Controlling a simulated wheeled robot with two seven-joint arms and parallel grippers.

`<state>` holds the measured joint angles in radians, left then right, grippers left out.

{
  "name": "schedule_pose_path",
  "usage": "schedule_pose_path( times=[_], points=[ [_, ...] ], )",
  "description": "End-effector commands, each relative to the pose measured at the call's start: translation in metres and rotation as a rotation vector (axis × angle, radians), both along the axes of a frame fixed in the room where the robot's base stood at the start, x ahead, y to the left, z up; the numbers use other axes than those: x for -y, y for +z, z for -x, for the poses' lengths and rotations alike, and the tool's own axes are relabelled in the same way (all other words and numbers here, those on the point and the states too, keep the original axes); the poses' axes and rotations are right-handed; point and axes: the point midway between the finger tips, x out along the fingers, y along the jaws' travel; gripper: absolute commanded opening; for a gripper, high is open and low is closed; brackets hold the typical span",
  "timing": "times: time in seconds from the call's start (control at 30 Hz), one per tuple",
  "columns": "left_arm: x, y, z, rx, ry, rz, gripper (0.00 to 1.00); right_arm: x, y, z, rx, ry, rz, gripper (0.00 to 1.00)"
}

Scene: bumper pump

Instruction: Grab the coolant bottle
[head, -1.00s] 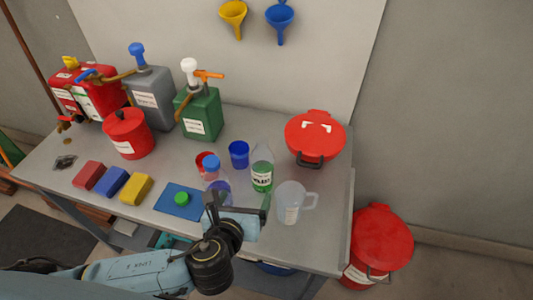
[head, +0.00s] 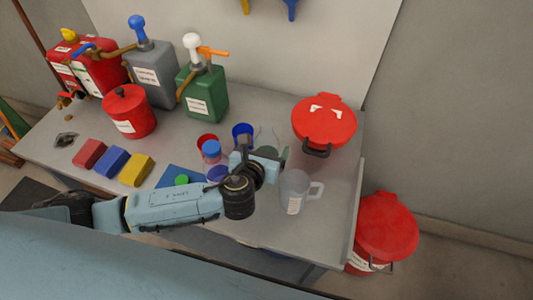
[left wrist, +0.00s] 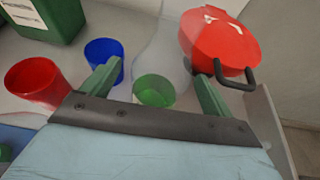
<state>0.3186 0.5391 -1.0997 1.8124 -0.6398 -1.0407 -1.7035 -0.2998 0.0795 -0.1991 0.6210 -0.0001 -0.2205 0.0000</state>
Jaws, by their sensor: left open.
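The coolant bottle (head: 266,137) is clear with green liquid and stands on the grey table, partly hidden by my left gripper (head: 264,157) in the head view. Its label is hidden now. In the left wrist view, the clear bottle (left wrist: 155,92) with green in its bottom lies between the two green fingers of my left gripper (left wrist: 156,76). The fingers are spread wide, and I cannot tell whether either touches the bottle. My right gripper is not in view.
A clear jug (head: 294,190) stands close on the right, and a red lidded container (head: 322,124) behind it. A blue cup (head: 243,132), a red cup (head: 207,140) and a blue-capped bottle (head: 211,152) crowd the left. Green (head: 204,97) and grey (head: 152,80) pump cans stand farther left.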

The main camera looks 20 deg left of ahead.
Motion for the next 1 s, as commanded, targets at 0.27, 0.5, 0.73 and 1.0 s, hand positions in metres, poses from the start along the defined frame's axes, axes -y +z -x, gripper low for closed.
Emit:
schedule_pose_path(
  times=[0.27, 0.5, 0.73, 1.0],
  points=[
    [0.001, -0.013, -0.030, 0.000, 0.001, 0.000, 0.87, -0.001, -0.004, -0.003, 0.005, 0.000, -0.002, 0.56],
    [0.001, -0.013, -0.031, 0.000, 0.000, 0.001, 0.87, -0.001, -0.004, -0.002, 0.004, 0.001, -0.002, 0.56],
    [0.001, -0.013, -0.031, 0.000, 0.000, 0.000, 0.57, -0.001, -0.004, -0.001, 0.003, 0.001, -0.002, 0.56],
    [0.001, -0.012, -0.031, 0.002, 0.000, 0.000, 0.29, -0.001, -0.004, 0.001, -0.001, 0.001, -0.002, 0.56]
  ],
)
